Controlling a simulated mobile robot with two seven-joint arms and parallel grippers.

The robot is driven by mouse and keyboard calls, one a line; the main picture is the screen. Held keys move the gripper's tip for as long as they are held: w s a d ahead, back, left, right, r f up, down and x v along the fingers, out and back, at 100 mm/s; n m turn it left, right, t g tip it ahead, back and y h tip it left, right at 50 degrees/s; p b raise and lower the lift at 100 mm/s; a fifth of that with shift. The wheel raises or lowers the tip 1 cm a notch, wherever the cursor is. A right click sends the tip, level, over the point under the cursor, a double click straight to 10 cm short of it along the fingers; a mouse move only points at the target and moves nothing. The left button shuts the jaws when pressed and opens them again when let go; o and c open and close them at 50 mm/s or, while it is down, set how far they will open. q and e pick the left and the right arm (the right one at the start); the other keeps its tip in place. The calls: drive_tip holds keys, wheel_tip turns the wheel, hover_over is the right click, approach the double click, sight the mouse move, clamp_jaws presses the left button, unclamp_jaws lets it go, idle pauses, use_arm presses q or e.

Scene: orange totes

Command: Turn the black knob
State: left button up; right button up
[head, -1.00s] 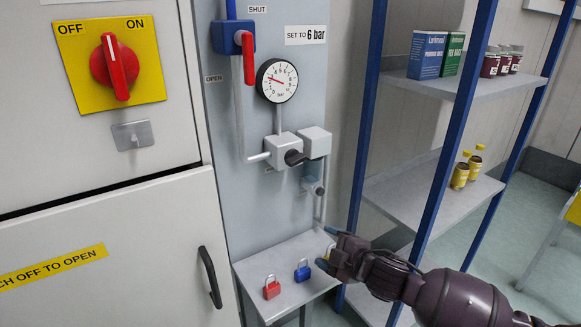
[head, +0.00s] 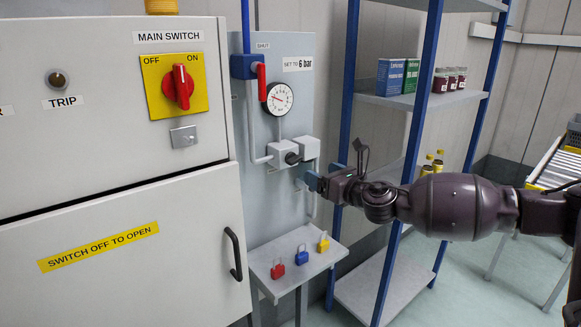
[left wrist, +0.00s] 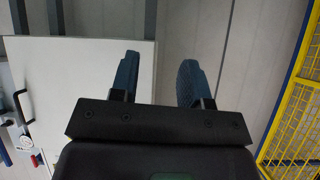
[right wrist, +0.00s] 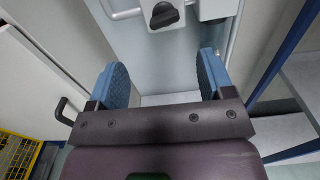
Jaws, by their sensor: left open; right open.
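The black knob (head: 292,158) sits on the front of a grey regulator block (head: 284,151) on the grey panel, below the pressure gauge (head: 279,98). In the right wrist view the knob (right wrist: 164,15) shows at the top, beyond the fingertips and a little left of the middle between them. My right gripper (head: 307,180) is open and empty, just below and right of the knob, apart from it. Its blue fingers (right wrist: 161,80) stand wide in the right wrist view. My left gripper (left wrist: 159,80) is open and empty, away from the panel; the head view does not show it.
A red-handled valve (head: 262,82) is above left of the gauge. A small shelf (head: 294,268) below holds red, blue and yellow padlocks. A blue-framed rack (head: 420,100) stands right of the panel, behind my right arm. The cabinet (head: 110,220) is at left.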

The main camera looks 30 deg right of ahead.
sight(297, 160)
drive_tip(key=shift+w+a+n+b, duration=0.15)
drive_tip(key=shift+w+n, duration=0.25)
drive_tip(key=shift+w, duration=1.45)
drive_tip(key=shift+w+n+b, duration=0.1)
drive_tip(key=shift+w+n, duration=0.3)
drive_tip(key=shift+w, duration=1.45)
drive_tip(key=shift+w+a+n+b, duration=0.15)
drive_tip(key=shift+w+n, duration=0.25)
drive_tip(key=shift+w, duration=1.45)
drive_tip(key=shift+d, duration=0.1)
drive_tip(key=c, duration=0.9)
